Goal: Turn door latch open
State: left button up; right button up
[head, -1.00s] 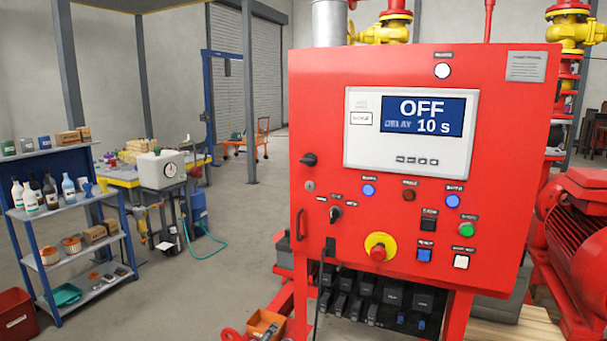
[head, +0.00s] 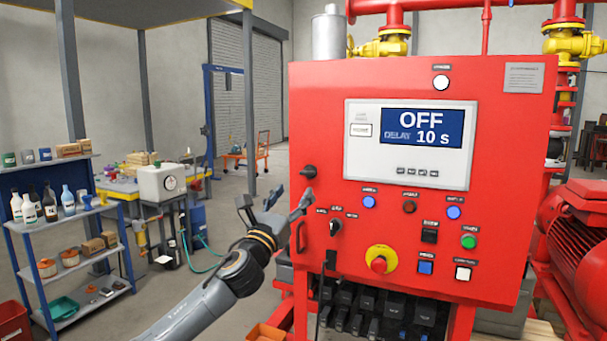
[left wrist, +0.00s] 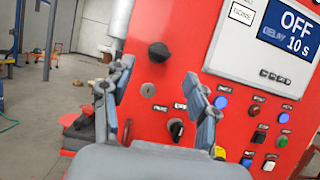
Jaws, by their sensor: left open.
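The red control cabinet door (head: 330,100) fills the middle of the head view. A black door latch knob (head: 309,172) sits near its left edge, left of the display. In the left wrist view the black knob (left wrist: 159,53) is beyond and a little above my open fingers, with a keyhole (left wrist: 152,87) below it. My left gripper (head: 276,200) is open and empty, just left of and below the knob, close to the door's edge. It also shows in the left wrist view (left wrist: 157,82). I see no contact with the knob. My right gripper is out of view.
A blue shelf (head: 60,218) stands at the left.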

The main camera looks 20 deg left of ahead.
aim_at(306, 175)
pick_arm(q)
jog(key=p+x, duration=0.1)
jog(key=x, duration=0.6)
jog(key=shift+w, duration=0.2)
jog(key=c, duration=1.2)
